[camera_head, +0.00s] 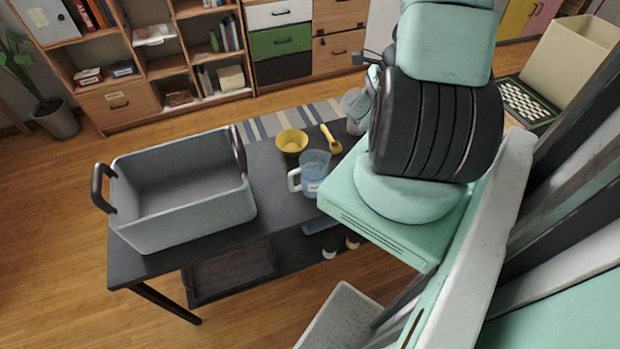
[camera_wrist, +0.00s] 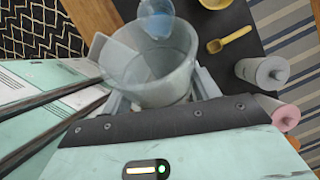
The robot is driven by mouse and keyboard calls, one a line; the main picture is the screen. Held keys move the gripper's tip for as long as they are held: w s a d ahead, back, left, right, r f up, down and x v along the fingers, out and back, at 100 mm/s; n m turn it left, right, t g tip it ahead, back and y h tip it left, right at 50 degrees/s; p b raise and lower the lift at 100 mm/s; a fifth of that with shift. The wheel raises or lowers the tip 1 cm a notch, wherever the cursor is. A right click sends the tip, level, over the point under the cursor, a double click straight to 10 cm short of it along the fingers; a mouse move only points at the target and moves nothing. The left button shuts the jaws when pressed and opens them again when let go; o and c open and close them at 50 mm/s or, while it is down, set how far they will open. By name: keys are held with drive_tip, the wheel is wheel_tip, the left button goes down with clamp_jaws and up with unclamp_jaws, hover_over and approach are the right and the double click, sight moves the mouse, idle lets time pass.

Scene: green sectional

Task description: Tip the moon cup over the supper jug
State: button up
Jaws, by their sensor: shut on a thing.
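The moon cup appears to be the pale grey, see-through cup (camera_wrist: 165,92) in the wrist view. My gripper (camera_wrist: 158,85) is shut on it, with a jaw on either side. In the wrist view its open mouth faces up the picture; I cannot tell how far it is tilted. The supper jug appears to be the clear bluish jug (camera_head: 314,168) with a white handle, upright on the dark table. It also shows just beyond the cup's rim in the wrist view (camera_wrist: 155,22). My arm hides the gripper and cup in the head view.
A large grey tub (camera_head: 195,210) with dark handles fills the table's left. A yellow bowl (camera_head: 291,141) and yellow scoop (camera_head: 331,140) lie behind the jug. A grey canister (camera_wrist: 262,72) stands right of the cup. A pink-ended cylinder (camera_wrist: 284,117) is nearby.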

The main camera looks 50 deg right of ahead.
drive_tip(key=shift+s+d+f+t+y+b, duration=0.1)
drive_tip(key=shift+f+t+y+b, duration=0.2)
drive_tip(key=shift+t+y+b, duration=1.3)
drive_tip(key=shift+t+b, duration=0.05)
drive_tip(key=shift+t, duration=0.25)
drive_tip(key=shift+r+t+y, duration=0.3)
drive_tip(key=shift+y, duration=0.1)
drive_tip(key=shift+f, duration=0.1)
drive_tip(key=shift+f+t+b, duration=0.15)
drive_tip(key=shift+t+b, duration=0.15)
drive_tip(key=shift+b, duration=0.1)
drive_tip(key=shift+t+y+b, duration=0.5)
drive_tip(key=shift+t+y, duration=0.2)
drive_tip(key=shift+y, duration=0.2)
drive_tip(key=shift+r, duration=0.25)
